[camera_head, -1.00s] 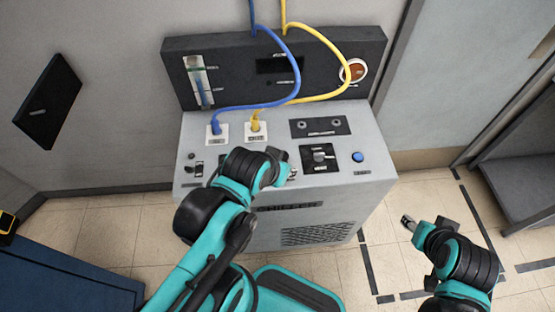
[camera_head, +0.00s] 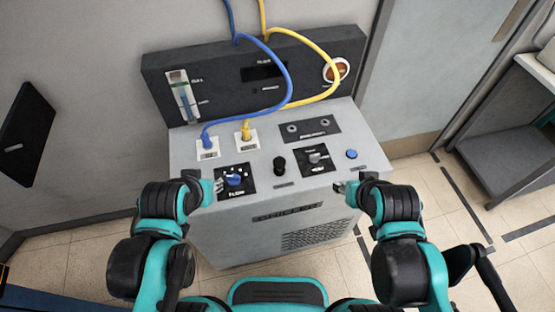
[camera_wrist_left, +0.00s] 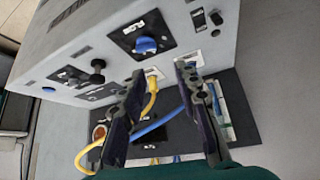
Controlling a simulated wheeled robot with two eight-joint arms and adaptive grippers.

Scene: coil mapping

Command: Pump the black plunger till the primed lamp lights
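The black plunger (camera_head: 279,165) stands upright on the grey machine's top, between the blue flow knob (camera_head: 234,180) and a black dial panel (camera_head: 315,158). What looks like it also shows in the left wrist view (camera_wrist_left: 97,75). A round orange-red lamp (camera_head: 336,70) in a pale ring is on the dark back panel. I cannot tell whether it is lit or read its label. My left gripper (camera_head: 218,186) is at the machine's front edge, left of the plunger; its fingers are apart and empty in the left wrist view (camera_wrist_left: 160,75). My right gripper (camera_head: 340,187) is at the front right edge, its fingers unclear.
A blue hose (camera_head: 291,75) and a yellow hose (camera_head: 338,78) arch over the machine top into two white ports. A blue button (camera_head: 352,154) sits right of the dial panel. A level gauge (camera_head: 184,98) is on the back panel. A shelf (camera_head: 510,125) stands far right.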

